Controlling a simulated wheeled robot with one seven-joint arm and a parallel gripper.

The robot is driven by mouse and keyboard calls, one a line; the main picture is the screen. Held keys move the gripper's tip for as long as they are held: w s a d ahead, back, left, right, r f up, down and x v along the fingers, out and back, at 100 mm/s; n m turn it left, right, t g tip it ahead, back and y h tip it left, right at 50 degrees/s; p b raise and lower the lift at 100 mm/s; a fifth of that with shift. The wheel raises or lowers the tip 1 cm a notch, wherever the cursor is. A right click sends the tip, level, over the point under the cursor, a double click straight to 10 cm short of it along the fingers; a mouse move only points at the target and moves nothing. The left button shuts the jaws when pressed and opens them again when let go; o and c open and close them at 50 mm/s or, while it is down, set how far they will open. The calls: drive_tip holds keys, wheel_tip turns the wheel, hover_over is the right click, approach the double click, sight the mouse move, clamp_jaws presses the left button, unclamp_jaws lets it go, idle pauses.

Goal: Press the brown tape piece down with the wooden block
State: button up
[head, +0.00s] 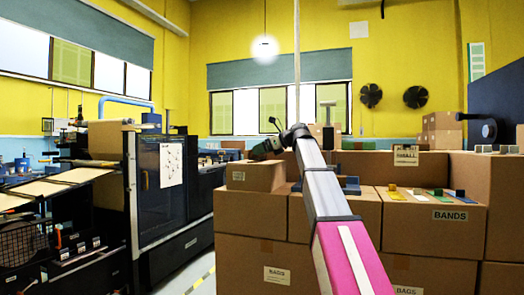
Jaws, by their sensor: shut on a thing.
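My gripper (262,150) is at the far end of my raised arm, just above a small labelled carton in the head view. It is small and dark here, and its fingertips are hard to make out. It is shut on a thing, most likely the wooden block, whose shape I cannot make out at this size. I cannot make out the brown tape piece; it may be hidden or blend with the brown cardboard around it.
The small carton (255,177) stands on stacked large cartons (262,219). Small coloured items, including a yellow one (394,194), lie on the BANDS carton (430,222) at right. A dark machine (160,190) stands at left, with open floor (203,277) between.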

drive_tip(key=shift+f, duration=0.4)
idle(0.4)
idle(0.5)
drive_tip(key=shift+r, duration=3.55)
